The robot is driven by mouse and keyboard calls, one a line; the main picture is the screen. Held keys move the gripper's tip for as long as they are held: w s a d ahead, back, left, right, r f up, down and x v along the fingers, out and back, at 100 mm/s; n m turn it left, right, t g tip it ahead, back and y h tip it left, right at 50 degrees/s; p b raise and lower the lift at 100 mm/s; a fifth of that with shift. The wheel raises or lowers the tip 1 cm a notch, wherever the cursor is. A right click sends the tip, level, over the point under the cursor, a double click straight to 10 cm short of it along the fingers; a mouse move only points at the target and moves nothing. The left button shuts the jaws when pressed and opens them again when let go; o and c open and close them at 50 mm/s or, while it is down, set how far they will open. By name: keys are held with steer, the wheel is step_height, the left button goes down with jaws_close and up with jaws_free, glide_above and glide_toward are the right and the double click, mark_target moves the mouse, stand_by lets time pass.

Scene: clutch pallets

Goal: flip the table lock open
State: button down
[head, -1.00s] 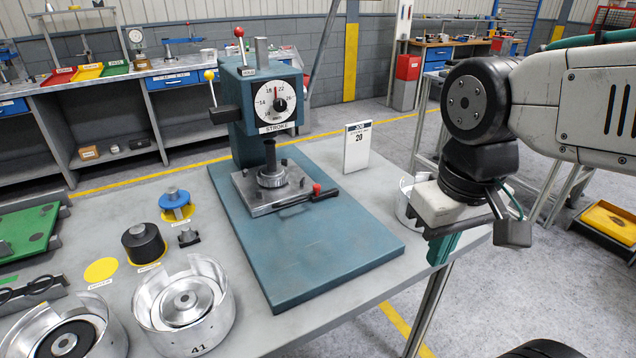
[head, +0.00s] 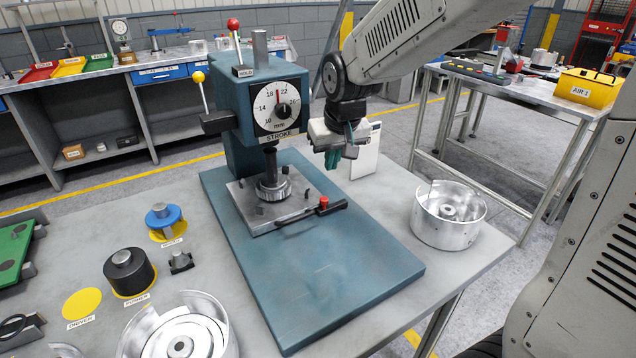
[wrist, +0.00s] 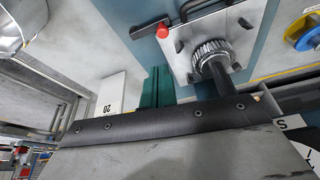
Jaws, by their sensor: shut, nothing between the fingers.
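My gripper (head: 334,160), with teal fingers, is above and behind the lever, to the right of the press head, and apart from the lever. In the wrist view the fingers (wrist: 156,88) are together and empty, pointing down past the plate's edge.
The press (head: 240,120) with its round dial and column stands left of my gripper. A white card (head: 366,155) stands close behind my gripper. A silver housing (head: 448,225) sits at the table's right. The blue base (head: 330,265) in front is clear.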

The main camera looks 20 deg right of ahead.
steer(key=shift+a, duration=0.6)
steer(key=x, duration=1)
